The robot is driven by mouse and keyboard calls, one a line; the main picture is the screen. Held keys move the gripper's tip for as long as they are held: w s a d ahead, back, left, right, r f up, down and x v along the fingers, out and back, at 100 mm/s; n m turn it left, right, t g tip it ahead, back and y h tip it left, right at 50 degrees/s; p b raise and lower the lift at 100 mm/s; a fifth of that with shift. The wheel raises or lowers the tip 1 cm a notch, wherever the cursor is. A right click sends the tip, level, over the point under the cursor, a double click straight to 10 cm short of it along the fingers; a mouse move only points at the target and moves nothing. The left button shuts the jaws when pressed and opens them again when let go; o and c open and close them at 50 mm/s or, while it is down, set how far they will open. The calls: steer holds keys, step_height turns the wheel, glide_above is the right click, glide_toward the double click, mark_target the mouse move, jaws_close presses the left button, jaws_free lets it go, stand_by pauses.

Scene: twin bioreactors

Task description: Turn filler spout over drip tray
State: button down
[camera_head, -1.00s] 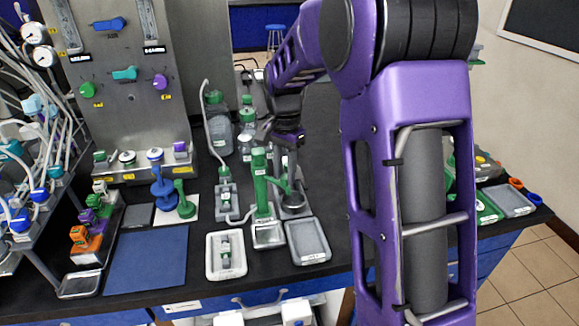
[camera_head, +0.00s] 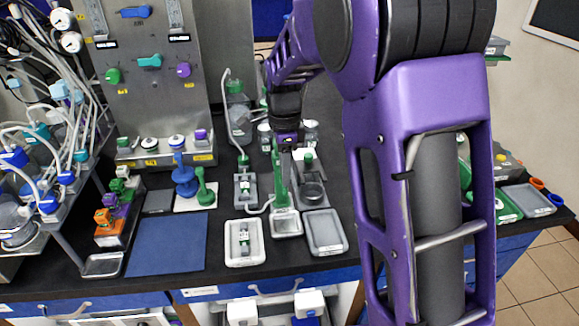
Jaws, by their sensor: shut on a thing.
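The green filler spout (camera_head: 279,185) stands at the middle of the bench in front of my gripper. It shows as a narrow green shape running toward the front, its lower end close to the small white-rimmed drip tray (camera_head: 286,231). I cannot tell if its tip is exactly above the tray. My gripper (camera_head: 287,150) points down at the spout's upper part. It is shut on the spout; its fingertips are small and partly hidden.
A grey tray (camera_head: 324,232) and a white tray (camera_head: 244,260) flank the drip tray. Bottles (camera_head: 238,115) stand behind. A blue mat (camera_head: 167,246) lies left. My arm covers the right side.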

steer(key=shift+a, duration=0.15)
stand_by(0.3)
steer(key=c, duration=0.6)
jaws_free()
step_height(320, 180, up, 18)
steer(key=shift+f, duration=0.25)
